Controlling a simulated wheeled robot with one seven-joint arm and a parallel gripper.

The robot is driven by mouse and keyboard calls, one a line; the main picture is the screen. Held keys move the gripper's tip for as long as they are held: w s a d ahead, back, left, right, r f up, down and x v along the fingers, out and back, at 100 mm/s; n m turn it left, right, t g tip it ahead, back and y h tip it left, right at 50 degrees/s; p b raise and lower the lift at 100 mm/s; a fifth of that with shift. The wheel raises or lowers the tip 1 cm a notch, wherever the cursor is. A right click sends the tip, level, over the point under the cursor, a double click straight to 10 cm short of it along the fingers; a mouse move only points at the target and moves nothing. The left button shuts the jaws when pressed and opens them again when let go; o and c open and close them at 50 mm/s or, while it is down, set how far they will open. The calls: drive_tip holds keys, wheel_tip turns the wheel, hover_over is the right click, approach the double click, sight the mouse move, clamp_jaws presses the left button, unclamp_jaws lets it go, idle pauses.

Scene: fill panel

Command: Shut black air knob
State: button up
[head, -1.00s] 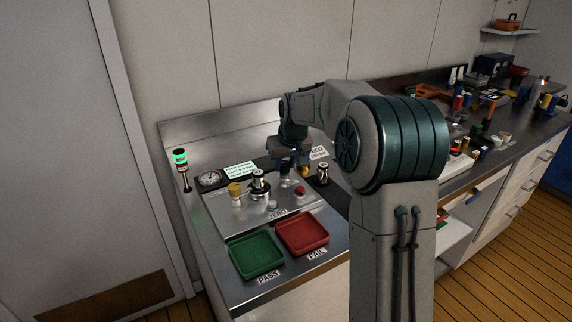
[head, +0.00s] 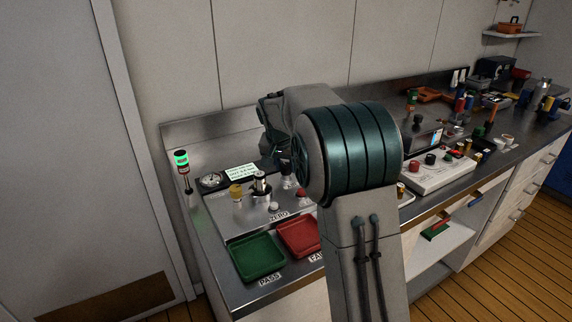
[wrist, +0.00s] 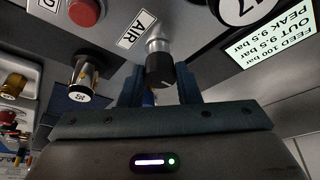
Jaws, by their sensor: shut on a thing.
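The black air knob (wrist: 159,72) shows in the wrist view on a silver stem, close to the AIR label (wrist: 137,29). My gripper (wrist: 160,88) has one finger on each side of the knob and is shut on it. A white mark shows on the knob's face. In the head view my arm hides the knob and most of the gripper. The metal test panel (head: 229,219) lies on the bench at left.
A pressure sign (wrist: 265,35) is at right. The head view shows a green-lit tower (head: 181,160), a green tray (head: 257,258) and a red tray (head: 298,238) in front of the panel.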

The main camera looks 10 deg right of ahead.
idle(0.4)
drive_tip(key=o, duration=1)
drive_tip(key=shift+c, duration=0.2)
drive_tip(key=shift+r, duration=0.1)
drive_tip(key=v, duration=1.3)
drive_tip(key=shift+r+p, duration=0.3)
drive_tip(key=shift+s+a, duration=0.15)
drive_tip(key=shift+s, duration=0.05)
drive_tip(key=s+d+f+n+y+p, duration=0.1)
drive_tip(key=s+f, duration=0.3)
drive_tip(key=s, duration=1.1)
drive_tip(key=s+d+f+n+g+y+p, duration=0.1)
drive_tip(key=s+f+n+p, duration=0.3)
drive_tip(key=s, duration=1.2)
drive_tip(key=shift+d+f, duration=0.35)
drive_tip(key=shift+d, duration=0.05)
